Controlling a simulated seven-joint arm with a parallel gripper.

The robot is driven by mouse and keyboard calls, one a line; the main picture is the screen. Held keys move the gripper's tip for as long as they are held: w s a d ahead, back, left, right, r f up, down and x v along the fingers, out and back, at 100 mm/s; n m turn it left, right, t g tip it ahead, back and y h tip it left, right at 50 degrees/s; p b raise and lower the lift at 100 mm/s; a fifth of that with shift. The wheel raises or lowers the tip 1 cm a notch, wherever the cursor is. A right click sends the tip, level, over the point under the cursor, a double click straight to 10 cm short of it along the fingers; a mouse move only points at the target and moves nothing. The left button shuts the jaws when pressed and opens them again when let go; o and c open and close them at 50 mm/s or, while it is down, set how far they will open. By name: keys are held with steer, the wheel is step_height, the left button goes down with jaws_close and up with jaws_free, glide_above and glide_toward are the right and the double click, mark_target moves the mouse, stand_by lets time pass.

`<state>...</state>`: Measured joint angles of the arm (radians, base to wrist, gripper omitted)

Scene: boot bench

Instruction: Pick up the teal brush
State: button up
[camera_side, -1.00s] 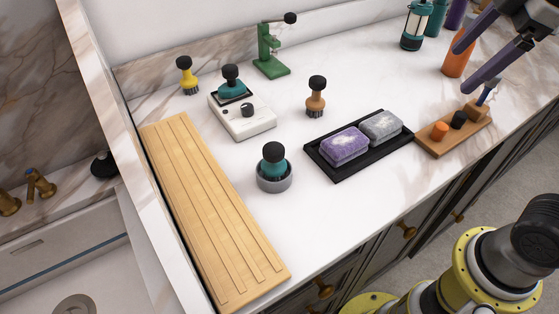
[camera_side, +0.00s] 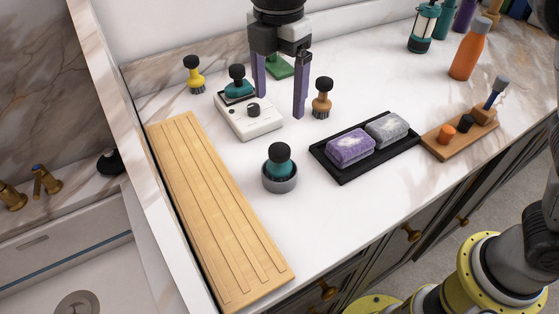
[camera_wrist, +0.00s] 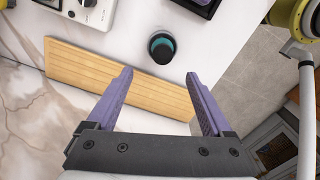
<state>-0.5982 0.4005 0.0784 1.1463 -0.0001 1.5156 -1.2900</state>
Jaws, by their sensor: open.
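A teal brush with a black knob (camera_side: 280,165) stands upright in a round grey cup (camera_side: 281,185) between the wooden board and the black tray. It also shows at the top middle of the wrist view (camera_wrist: 162,46). A second teal piece with a black knob (camera_side: 238,85) sits on the white box. My gripper (camera_side: 279,106) has its purple fingers spread and empty. In the side view it hangs above the counter, behind the cup and close to the white box. In the wrist view the fingertips (camera_wrist: 159,73) frame a gap just below the brush.
A wooden board (camera_side: 205,200) lies left of the cup. A white box (camera_side: 250,123), a yellow brush (camera_side: 194,75) and a tan brush (camera_side: 322,98) stand behind it. A black tray (camera_side: 345,174) holds a purple and a grey sponge. The counter around the cup is mostly clear.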

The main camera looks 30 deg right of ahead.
mark_target(280, 147)
step_height(280, 147, down, 7)
steer(key=shift+f, duration=0.15)
steer(key=f, duration=0.4)
steer(key=shift+s+a, duration=0.1)
steer(key=shift+s, duration=0.25)
steer(key=shift+f, duration=0.65)
jaws_close()
steer(key=shift+r, duration=0.15)
